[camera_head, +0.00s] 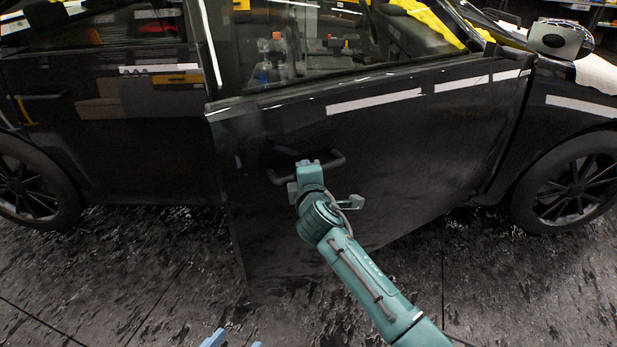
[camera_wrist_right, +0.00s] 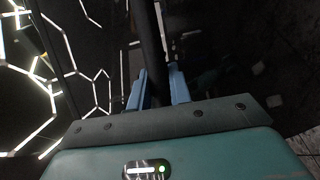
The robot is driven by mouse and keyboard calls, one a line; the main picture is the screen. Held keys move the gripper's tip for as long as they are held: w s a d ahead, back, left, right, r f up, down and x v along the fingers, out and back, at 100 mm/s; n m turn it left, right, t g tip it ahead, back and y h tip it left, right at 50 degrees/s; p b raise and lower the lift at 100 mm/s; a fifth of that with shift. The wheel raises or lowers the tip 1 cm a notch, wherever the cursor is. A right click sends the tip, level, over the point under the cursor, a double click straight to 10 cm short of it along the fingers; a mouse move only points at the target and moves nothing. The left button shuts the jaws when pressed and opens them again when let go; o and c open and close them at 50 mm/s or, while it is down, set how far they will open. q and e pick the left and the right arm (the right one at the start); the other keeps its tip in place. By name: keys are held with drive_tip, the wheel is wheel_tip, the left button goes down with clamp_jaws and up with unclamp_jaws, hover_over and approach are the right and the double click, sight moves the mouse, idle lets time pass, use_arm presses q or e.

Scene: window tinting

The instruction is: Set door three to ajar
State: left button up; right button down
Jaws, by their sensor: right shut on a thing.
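The black car's front door (camera_head: 400,150) stands partly open, its left edge swung out toward me and its lower corner over the floor. Its right side meets the car body near the front wheel. My right gripper (camera_head: 305,172) is shut on the dark bar handle (camera_head: 336,160) on the door's outer face. In the right wrist view, the handle (camera_wrist_right: 153,50) runs between the two blue fingers of the gripper (camera_wrist_right: 158,88). Of my left gripper (camera_head: 235,342), only two light blue tips show at the bottom edge, apart, with nothing seen between them.
The rear door (camera_head: 110,150) to the left appears closed. The rear wheel (camera_head: 30,185) and front wheel (camera_head: 575,185) flank the doors. The dark, worn floor (camera_head: 130,270) in front of the car is clear.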

drive_tip(key=c, duration=1.3)
unclamp_jaws()
drive_tip(key=p+v, duration=0.2)
drive_tip(key=v, duration=1.1)
drive_tip(key=shift+s+f, duration=0.1)
